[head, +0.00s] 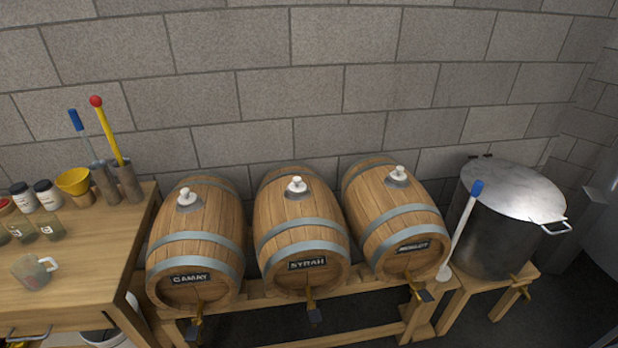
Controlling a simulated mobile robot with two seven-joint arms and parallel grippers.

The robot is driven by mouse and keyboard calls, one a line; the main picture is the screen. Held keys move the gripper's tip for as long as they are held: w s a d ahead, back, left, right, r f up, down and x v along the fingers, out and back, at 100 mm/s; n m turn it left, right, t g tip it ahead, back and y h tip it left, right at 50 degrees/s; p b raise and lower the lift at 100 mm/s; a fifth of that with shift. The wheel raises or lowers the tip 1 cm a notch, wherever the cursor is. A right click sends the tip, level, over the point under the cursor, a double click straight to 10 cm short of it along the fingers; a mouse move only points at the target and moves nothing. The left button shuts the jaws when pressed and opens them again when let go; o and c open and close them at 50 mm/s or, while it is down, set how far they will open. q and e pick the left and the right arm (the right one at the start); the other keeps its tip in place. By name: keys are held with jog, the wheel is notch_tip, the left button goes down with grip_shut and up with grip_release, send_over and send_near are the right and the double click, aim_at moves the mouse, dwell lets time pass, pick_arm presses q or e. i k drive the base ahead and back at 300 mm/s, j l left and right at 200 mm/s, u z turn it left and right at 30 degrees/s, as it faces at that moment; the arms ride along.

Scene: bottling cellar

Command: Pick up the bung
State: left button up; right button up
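Three white bungs show, each seated in the top of a wooden barrel. One bung (184,196) is on the barrel labelled GAMAY (190,258). Another bung (296,184) is on the middle barrel labelled SYRAH (300,245). The frame does not show which bung is meant. Neither of my grippers is in view.
A wooden table (105,240) at left holds jars, a yellow funnel (73,181), tall-handled tools and a jug (33,272). The barrels lie on a wooden rack (345,290) with taps in front. A lidded steel pot (497,235) stands right. A block wall is behind.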

aim_at(296, 187)
jog(key=i+l+u, duration=0.2)
jog(key=u, duration=0.15)
jog(key=i+l+u, duration=0.35)
jog(key=k+u, duration=0.1)
jog(key=u, duration=0.75)
